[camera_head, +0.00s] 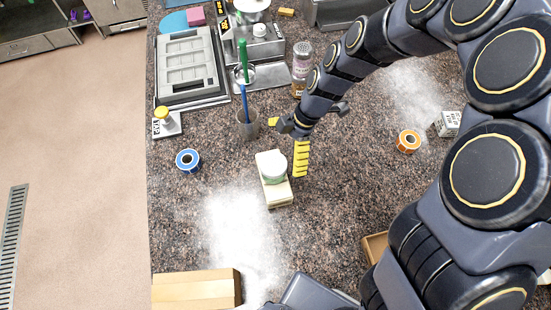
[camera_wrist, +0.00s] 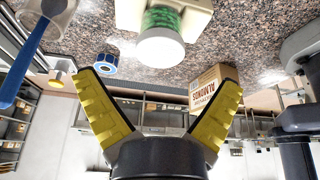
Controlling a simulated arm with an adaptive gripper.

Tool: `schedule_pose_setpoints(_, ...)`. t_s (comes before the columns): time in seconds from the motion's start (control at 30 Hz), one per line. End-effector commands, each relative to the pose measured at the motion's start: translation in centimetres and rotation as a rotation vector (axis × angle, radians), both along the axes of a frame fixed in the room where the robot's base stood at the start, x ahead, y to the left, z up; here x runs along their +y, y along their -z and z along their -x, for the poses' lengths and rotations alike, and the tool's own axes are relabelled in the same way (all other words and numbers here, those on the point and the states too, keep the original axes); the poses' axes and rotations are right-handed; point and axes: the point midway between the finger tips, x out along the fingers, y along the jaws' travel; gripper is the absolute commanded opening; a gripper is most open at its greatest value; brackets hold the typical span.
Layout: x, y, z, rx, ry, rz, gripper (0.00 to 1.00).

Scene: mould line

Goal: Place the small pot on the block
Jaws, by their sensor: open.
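The small pot (camera_head: 273,167) has a white round top and stands on the pale cream block (camera_head: 279,194), toward its far end, in the head view. In the wrist view, the pot (camera_wrist: 163,42) shows a green body and a white lid, and its base meets the block (camera_wrist: 197,16). The wrist picture appears upside down. My gripper (camera_head: 286,148) is beside the pot on its far side, with yellow fingers spread. In the wrist view, my gripper (camera_wrist: 158,82) is open and empty, with the pot apart from both fingers.

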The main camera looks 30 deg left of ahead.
Motion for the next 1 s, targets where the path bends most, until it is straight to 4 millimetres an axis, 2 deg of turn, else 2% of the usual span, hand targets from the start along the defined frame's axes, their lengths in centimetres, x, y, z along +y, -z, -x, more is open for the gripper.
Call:
schedule_pose_setpoints(0.1,-0.5,-2.3,-0.9,-0.006,0.004,-0.003,0.95)
schedule_pose_setpoints(0.23,-0.9,-3.9,-1.4,-0.003,0.001,-0.001,0.95)
schedule_pose_setpoints(0.4,-1.2,-4.8,-1.6,0.0,0.001,0.002,0.95)
schedule_pose_setpoints(0.63,-1.3,-4.9,-1.6,0.002,0.005,0.004,0.95)
schedule_pose_setpoints(0.73,-2.0,-5.8,-1.6,0.008,0.065,0.022,0.95)
schedule_pose_setpoints(0.87,-5.2,-8.7,-1.0,0.033,0.314,0.108,0.95)
schedule_pose_setpoints(1.0,-10.9,-12.3,0.9,0.071,0.767,0.264,0.95)
